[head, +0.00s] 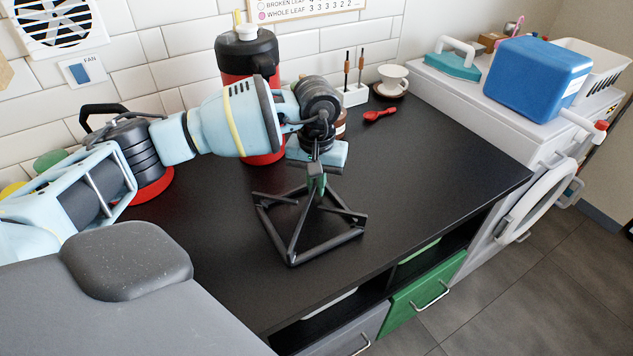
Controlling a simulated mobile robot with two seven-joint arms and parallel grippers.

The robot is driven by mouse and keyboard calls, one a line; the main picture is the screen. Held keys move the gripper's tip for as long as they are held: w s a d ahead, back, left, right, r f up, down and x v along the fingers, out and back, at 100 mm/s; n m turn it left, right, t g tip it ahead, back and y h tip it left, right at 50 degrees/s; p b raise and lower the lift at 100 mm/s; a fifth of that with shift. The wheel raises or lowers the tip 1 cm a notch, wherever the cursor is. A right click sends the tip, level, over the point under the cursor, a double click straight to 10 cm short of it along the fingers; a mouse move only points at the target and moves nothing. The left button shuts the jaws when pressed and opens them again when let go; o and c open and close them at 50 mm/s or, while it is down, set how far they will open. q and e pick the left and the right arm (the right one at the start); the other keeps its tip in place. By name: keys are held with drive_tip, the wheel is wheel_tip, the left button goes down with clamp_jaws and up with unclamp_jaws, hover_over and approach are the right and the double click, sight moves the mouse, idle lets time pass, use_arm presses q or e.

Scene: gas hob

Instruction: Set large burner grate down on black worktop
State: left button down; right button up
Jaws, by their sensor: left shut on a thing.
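The large burner grate (328,248) is a dark square frame with bars crossing inside it. It is in the middle of the head view, over the black worktop (225,255). My left gripper (316,172) comes in from above and is shut on an upper bar of the grate. The grate's lower frame looks close to the worktop surface. I cannot tell whether it touches. The gripper hides part of the grate's far side. My right gripper is not in view.
A red and black flask (247,62) stands behind my left arm. A red spoon (379,114), a cup (392,78) and a white holder (352,95) are at the back. The worktop is clear right of the grate; its front edge lies above a green drawer (420,290).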

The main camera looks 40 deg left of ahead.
use_arm(q)
drive_tip(key=shift+f, duration=0.1)
idle(0.6)
drive_tip(key=c, duration=1.5)
unclamp_jaws()
drive_tip(key=shift+f, duration=0.1)
wheel_tip(320, 180, up, 7)
drive_tip(key=shift+r, duration=0.45)
